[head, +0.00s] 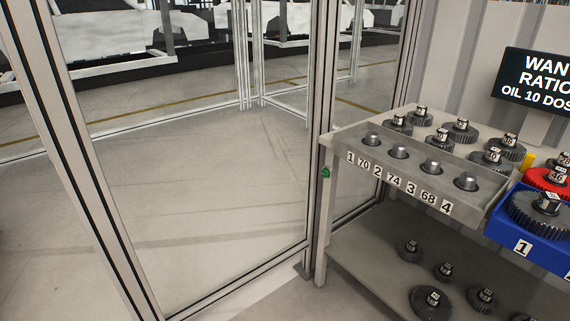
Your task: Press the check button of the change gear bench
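The change gear bench (345,147) stands at the right, a grey metal table with a sloped front strip and a lower shelf. A small green button (326,172) shows at the bench's left end, close to the frame post; I cannot tell for sure which of the two carries it. It is the only button I see, and no label on it is readable. Neither of my grippers is in view.
Dark gears (461,131) stand on the bench top, and more lie on the lower shelf (355,250). A blue box (505,229) holds gears at the right edge. A dark sign (540,80) is cut off. Metal-framed panels (311,150) stand left of the bench.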

